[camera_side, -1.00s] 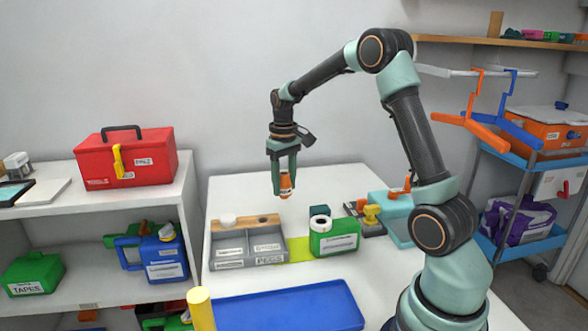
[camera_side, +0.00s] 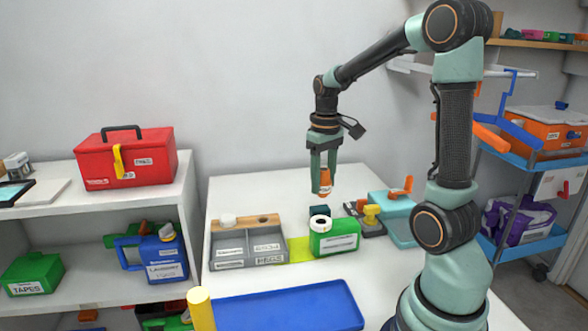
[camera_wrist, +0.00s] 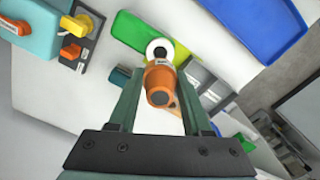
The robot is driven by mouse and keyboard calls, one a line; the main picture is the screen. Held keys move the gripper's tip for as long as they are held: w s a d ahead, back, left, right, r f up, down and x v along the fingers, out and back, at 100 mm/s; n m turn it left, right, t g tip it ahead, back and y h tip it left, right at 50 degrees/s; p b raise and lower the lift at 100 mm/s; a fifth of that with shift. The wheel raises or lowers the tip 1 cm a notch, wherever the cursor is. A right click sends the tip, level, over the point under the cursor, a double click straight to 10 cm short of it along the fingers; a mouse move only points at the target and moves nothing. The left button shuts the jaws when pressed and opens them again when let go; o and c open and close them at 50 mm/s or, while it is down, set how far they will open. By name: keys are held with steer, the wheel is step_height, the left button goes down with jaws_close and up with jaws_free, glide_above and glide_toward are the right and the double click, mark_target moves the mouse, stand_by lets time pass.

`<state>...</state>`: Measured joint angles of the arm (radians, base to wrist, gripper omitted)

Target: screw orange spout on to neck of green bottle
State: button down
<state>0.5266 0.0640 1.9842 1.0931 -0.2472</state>
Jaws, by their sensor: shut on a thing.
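My gripper (camera_side: 323,178) is shut on the orange spout (camera_side: 325,181), which has a white label and hangs upright below the fingers. The spout also shows in the wrist view (camera_wrist: 159,84) between the two fingers. The green bottle (camera_side: 345,240) stands on the table below the gripper, with a white ring-shaped neck (camera_side: 320,221) on top at its left end. In the wrist view the white neck (camera_wrist: 160,50) shows just beyond the spout, and the green body (camera_wrist: 133,36) is partly hidden. The spout is well above the neck and apart from it.
A grey divided tray (camera_side: 248,252) stands left of the bottle. A blue tray (camera_side: 285,308) lies in front. A small dark teal block (camera_side: 319,210) sits behind the bottle. A dark rack with yellow and orange parts (camera_side: 369,216) and a teal container (camera_side: 398,230) stand to the right.

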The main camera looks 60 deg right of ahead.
mark_target(323, 169)
steer(key=shift+f, duration=0.15)
steer(key=shift+n, duration=0.3)
steer(key=shift+f, duration=2.8)
steer(key=shift+f, duration=1.2)
steer(key=shift+c, duration=1.3)
jaws_free()
step_height(323, 169, up, 12)
steer(key=shift+r, duration=0.1)
steer(key=shift+a, duration=0.1)
